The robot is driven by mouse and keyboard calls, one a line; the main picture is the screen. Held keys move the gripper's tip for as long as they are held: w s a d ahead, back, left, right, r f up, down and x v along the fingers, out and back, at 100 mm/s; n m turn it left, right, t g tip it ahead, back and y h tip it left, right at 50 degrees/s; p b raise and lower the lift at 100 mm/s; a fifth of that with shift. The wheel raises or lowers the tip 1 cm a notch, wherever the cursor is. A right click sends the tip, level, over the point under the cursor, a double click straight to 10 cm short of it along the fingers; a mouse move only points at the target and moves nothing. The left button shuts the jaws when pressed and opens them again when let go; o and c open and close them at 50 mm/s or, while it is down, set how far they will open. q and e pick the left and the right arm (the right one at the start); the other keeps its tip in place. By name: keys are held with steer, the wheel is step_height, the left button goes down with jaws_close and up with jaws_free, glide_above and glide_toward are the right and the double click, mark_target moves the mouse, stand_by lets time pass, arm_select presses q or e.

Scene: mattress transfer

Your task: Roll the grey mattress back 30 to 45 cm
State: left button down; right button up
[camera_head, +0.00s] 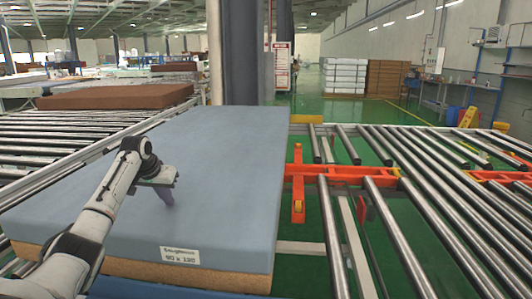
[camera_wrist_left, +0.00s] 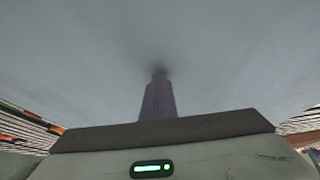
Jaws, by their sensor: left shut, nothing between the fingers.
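The grey mattress (camera_head: 225,160) is a thick blue-grey slab with a tan lower layer and a white size label on its front side. It lies flat on the rollers in the head view. My left gripper (camera_head: 168,203) points down at its top, left of the middle, with its fingers shut and empty. In the left wrist view the grey surface of the mattress (camera_wrist_left: 230,60) fills the picture, and the shut fingers of my left gripper (camera_wrist_left: 158,80) meet or nearly meet it; contact is hard to tell. My right gripper is not in view.
A roller conveyor (camera_head: 415,205) with orange brackets (camera_head: 325,175) runs along the right of the mattress. A brown mattress (camera_head: 115,97) lies on rollers at the far left. A column (camera_head: 243,50) stands behind. A blue surface shows below the mattress's front edge.

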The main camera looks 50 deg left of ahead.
arm_select(q)
steer(key=shift+d+f, duration=0.25)
steer(key=shift+f, duration=0.15)
steer(key=shift+w+a+r, duration=0.15)
steer(key=shift+r, duration=0.4)
step_height(320, 180, up, 7)
steer(key=shift+r, duration=0.15)
steer(key=shift+a, duration=0.1)
stand_by(0.5)
